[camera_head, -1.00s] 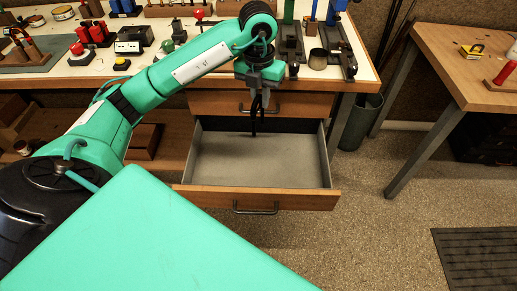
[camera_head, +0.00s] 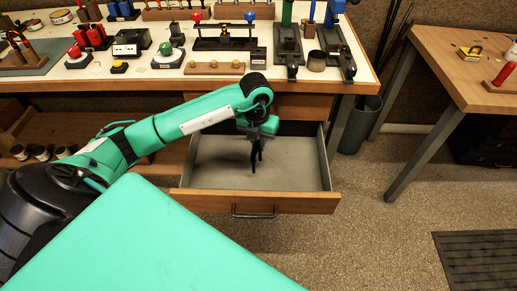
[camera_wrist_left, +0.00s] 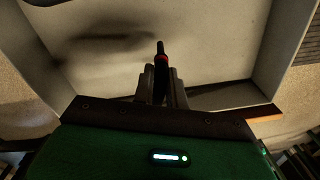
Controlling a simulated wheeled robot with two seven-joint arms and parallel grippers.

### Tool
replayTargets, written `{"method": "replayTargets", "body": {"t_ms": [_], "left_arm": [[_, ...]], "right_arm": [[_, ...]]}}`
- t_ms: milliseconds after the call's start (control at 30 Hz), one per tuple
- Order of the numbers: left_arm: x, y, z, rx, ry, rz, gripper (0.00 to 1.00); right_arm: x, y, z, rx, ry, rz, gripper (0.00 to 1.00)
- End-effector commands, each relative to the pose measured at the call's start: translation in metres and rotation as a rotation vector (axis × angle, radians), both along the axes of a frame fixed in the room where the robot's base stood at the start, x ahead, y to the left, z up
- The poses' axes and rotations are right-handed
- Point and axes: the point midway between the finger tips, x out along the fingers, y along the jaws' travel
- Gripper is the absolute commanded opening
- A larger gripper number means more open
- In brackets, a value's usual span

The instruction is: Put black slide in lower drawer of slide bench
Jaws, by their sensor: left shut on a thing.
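My left gripper (camera_head: 259,139) points down into the open lower drawer (camera_head: 297,203) of the bench. It is shut on the black slide (camera_head: 254,161), a thin dark piece hanging below the fingers over the drawer's grey floor. In the left wrist view, the black slide (camera_wrist_left: 160,49) stands out between the two fingers of my left gripper (camera_wrist_left: 161,82), with a red band near them. The drawer's pale floor and walls surround it there. I cannot tell whether the slide touches the floor. My right gripper is out of view.
The bench top (camera_head: 75,72) above the drawer holds tool stands, blocks and a wooden strip (camera_head: 214,67). A grey-green bin (camera_head: 360,125) stands right of the drawer. Another wooden table (camera_head: 450,75) is at the right. The drawer floor around the slide looks clear.

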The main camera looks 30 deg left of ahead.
Motion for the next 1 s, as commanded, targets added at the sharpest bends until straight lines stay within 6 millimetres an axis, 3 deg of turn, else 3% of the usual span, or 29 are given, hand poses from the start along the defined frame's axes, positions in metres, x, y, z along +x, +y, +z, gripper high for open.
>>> {"method": "replayTargets", "body": {"t_ms": [200,600,633,733,1000], "left_arm": [[-0.001,0.000,-0.033,0.001,0.002,0.000,0.00],[0.000,0.000,-0.037,0.001,0.001,0.000,0.00],[0.000,0.000,-0.037,0.001,0.001,0.000,0.18],[0.000,0.000,-0.036,0.001,0.001,0.000,0.36],[0.000,0.000,-0.036,0.001,0.001,0.000,0.36]], "right_arm": [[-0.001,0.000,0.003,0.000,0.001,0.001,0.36],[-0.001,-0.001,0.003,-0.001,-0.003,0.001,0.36],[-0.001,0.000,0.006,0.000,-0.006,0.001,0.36],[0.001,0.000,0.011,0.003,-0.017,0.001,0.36],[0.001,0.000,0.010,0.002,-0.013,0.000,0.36]]}}
